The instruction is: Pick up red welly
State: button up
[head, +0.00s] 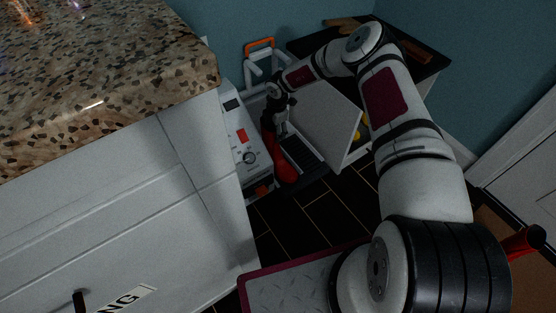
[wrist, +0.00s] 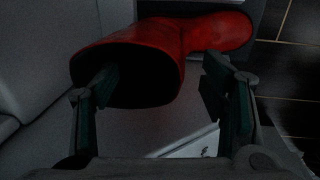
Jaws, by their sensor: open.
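The red welly (head: 285,168) stands by the white appliance in the head view, its foot low and its shaft rising to my gripper (head: 275,121). In the wrist view the welly (wrist: 205,36) lies across the top, with its dark open top at left and its toe at right. My gripper (wrist: 161,70) is open there. The left fingertip overlaps the dark opening and seems to reach into it. The right fingertip is outside the shaft, just below the foot. I cannot tell whether either finger touches the boot.
A white appliance (head: 243,140) with a dial stands close left of the welly. A pale tilted panel (head: 325,115) is close right. A dark-topped unit (head: 415,62) stands behind my arm. A speckled counter (head: 100,75) fills the upper left. Dark floor tiles (head: 305,215) are clear in front.

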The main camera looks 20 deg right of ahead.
jog(key=shift+r, duration=0.1)
jog(key=shift+c, duration=0.2)
grip_shut()
jog(key=shift+r, duration=0.15)
